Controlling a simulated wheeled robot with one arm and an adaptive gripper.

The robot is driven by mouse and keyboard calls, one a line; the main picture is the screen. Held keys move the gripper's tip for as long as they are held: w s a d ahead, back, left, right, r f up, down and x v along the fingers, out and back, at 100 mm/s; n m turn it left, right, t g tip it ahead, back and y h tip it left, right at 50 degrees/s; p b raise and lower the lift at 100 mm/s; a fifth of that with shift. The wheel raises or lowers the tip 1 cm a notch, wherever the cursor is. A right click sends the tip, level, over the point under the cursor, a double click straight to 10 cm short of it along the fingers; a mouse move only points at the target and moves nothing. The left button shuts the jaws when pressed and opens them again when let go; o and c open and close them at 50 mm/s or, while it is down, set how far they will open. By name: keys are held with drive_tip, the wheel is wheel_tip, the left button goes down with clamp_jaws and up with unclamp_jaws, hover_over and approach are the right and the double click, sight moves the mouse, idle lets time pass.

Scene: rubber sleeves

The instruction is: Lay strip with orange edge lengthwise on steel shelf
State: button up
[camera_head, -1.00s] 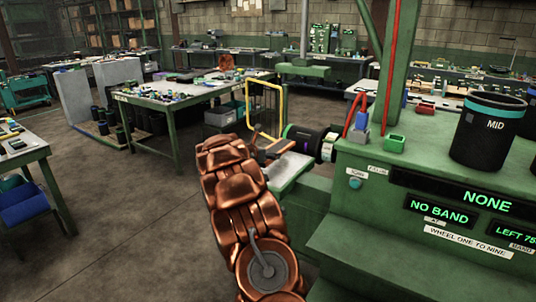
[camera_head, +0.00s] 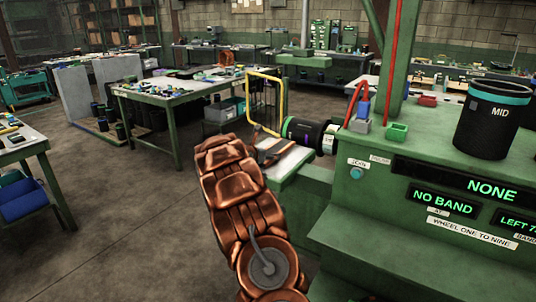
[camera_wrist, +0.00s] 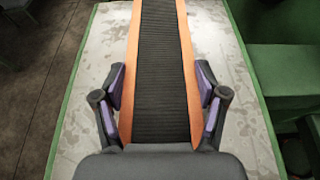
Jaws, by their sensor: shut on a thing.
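The strip (camera_wrist: 160,65), black and ribbed with an orange band along both long edges, runs away from me through the wrist view. My gripper (camera_wrist: 160,85) is shut on it, with purple-lined fingers at its two orange edges. The strip lies over the pale, stained steel shelf (camera_wrist: 228,95), roughly along its length, with bare steel on both sides. I cannot tell whether it touches the shelf. In the head view my gripper (camera_head: 267,152) is over the shelf (camera_head: 289,166), partly hidden by my copper arm. The strip's near end is hidden beneath my gripper.
A green machine (camera_head: 350,232) with lit displays stands right of the shelf. A black roller (camera_head: 309,133) lies past the shelf's far end, beside a yellow frame (camera_head: 282,103). A black cup marked MID (camera_head: 490,122) stands on the machine. The floor on the left is open.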

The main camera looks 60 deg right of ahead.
drive_tip(key=shift+f, duration=0.1)
drive_tip(key=o, duration=1.2)
drive_tip(key=v, duration=1.2)
drive_tip(key=shift+s, duration=0.1)
